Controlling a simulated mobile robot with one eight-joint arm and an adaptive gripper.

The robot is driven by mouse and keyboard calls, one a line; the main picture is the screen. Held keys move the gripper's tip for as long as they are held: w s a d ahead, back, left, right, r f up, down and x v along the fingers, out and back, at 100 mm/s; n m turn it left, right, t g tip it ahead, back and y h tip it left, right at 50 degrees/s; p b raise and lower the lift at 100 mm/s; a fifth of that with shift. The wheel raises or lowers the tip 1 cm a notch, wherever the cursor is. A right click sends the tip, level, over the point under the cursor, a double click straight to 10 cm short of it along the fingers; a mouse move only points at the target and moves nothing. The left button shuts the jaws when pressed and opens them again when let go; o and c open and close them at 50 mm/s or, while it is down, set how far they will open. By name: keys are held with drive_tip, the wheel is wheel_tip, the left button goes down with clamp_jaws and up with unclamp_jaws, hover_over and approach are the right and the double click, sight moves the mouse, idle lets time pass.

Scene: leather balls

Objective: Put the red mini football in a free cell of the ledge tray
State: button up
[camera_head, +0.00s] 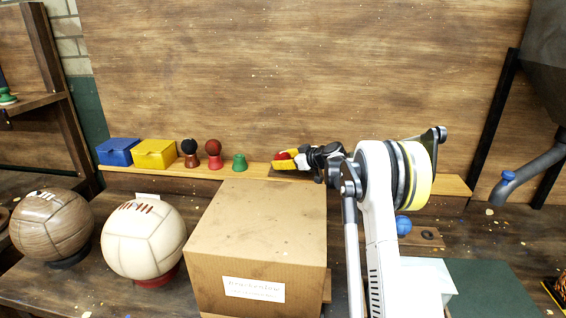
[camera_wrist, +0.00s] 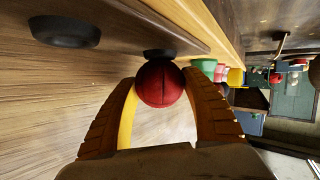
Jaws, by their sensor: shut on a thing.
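The red mini football (camera_wrist: 160,84) is between the two fingers of my gripper (camera_wrist: 165,100) in the wrist view. My gripper is shut on it. In the head view the red football (camera_head: 283,156) shows as a small patch at my gripper (camera_head: 288,160), just above the dark ledge tray (camera_head: 290,175). The tray edge (camera_wrist: 150,18) crosses the top of the wrist view. It has one bare dark ring cell (camera_wrist: 65,31) at the left. A second ring cell (camera_wrist: 158,53) is right by the ball, partly hidden; I cannot tell whether they touch.
On the ledge (camera_head: 450,185) stand a blue box (camera_head: 118,151), a yellow box (camera_head: 155,154), a dark ball (camera_head: 188,146), another red ball (camera_head: 213,147) and an empty green stand (camera_head: 239,162). A large carton (camera_head: 258,240) stands below. A blue ball (camera_head: 403,225) lies right of my arm.

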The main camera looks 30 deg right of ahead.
drive_tip(key=o, duration=1.3)
drive_tip(key=shift+c, duration=0.2)
drive_tip(key=shift+s+d+r, duration=0.1)
drive_tip(key=shift+s+r, duration=0.05)
drive_tip(key=shift+r, duration=0.05)
drive_tip(key=p+v, duration=0.3)
drive_tip(key=v, duration=0.8)
drive_tip(key=shift+s, duration=0.3)
